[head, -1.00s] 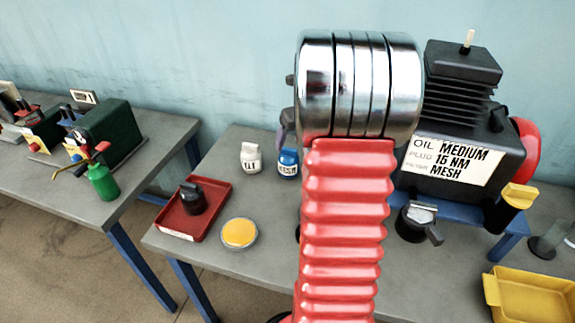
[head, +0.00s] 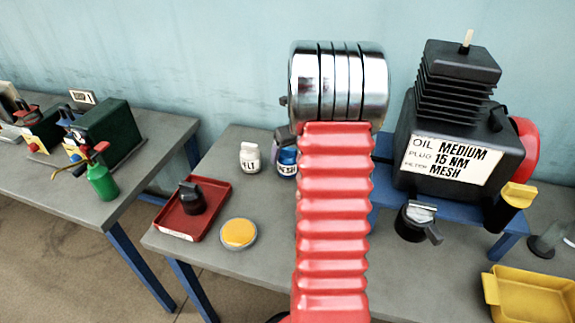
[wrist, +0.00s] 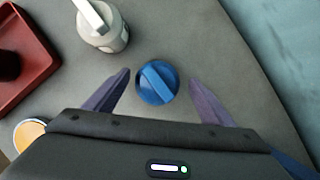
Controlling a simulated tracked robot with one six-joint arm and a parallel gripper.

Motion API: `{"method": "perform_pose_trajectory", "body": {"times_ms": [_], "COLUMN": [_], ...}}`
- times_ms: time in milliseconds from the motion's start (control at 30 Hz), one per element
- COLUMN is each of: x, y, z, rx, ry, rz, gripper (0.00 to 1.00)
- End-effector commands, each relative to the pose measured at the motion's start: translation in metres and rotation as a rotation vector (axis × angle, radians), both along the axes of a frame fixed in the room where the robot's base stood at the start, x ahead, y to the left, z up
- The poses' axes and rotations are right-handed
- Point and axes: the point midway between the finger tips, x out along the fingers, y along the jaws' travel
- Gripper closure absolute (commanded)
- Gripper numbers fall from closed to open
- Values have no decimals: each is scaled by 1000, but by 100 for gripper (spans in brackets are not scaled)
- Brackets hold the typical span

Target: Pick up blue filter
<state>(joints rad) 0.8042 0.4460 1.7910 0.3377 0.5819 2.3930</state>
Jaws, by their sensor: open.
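The blue filter (head: 287,161) stands on the grey table in the head view, partly hidden behind my arm. It has a white label reading MESH. In the wrist view the blue filter (wrist: 157,82) shows from above as a round blue cap with a raised bar. My gripper (wrist: 157,90) is open, with one purple finger to the left of the filter and one to the right. Clear gaps show on both sides. In the head view my gripper is mostly hidden by my arm.
A white filter (head: 250,158) marked FELT stands close left of the blue one. A red tray (head: 193,208) holding a black part and a yellow-topped round dish (head: 239,234) lie nearer the front. The black engine (head: 455,140) stands on a blue stand at right. A yellow bin (head: 530,295) is front right.

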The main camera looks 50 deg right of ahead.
Motion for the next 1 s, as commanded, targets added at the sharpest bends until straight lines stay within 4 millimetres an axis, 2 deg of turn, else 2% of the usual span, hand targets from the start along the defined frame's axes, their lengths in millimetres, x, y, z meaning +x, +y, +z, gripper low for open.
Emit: {"method": "perform_pose_trajectory", "body": {"times_ms": [300, 700, 1000], "x": [1, 16, 19], "y": [0, -1, -2], "z": [-2, -44, -48], "rx": [0, 1, -1], "ry": [0, 2, -1], "rz": [1, 1, 1], "gripper": [24, 24, 24]}}
